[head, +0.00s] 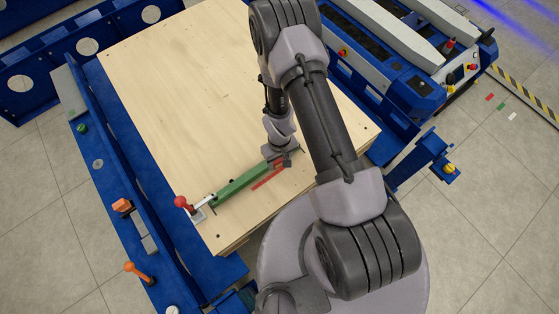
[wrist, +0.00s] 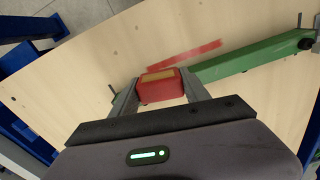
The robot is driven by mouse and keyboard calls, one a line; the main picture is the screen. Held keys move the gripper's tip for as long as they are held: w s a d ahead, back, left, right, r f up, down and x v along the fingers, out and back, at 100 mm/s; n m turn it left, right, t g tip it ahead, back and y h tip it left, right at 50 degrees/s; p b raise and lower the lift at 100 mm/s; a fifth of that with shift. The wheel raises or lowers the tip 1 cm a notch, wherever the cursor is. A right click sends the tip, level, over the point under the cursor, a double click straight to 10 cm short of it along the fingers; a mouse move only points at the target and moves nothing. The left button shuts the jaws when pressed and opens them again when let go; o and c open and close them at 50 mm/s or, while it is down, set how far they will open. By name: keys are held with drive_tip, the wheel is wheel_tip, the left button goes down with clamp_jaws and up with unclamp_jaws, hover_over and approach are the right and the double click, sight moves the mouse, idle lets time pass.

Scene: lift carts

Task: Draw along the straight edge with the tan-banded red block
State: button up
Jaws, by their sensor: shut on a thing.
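My gripper (wrist: 160,90) is shut on the red block (wrist: 161,92), which has a tan band on its top face. The block is low over the wooden board (wrist: 75,90); I cannot tell whether it touches. A green straight edge (wrist: 255,58) lies on the board, its near end close to the right finger. A red stroke (wrist: 185,55) runs on the board beside it. In the head view the straight edge (head: 243,183) and red stroke (head: 268,178) show below my gripper (head: 281,161); the block is mostly hidden there.
A red-knobbed clamp (head: 182,202) stands at the straight edge's left end. A blue frame (head: 110,170) with orange-handled parts (head: 135,269) borders the board on the left. Another blue cart (head: 400,75) stands at upper right. The board's upper left part is clear.

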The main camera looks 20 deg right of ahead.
wheel_tip(320, 180, up, 3)
drive_tip(key=shift+r+p, duration=0.15)
drive_tip(key=shift+p, duration=0.75)
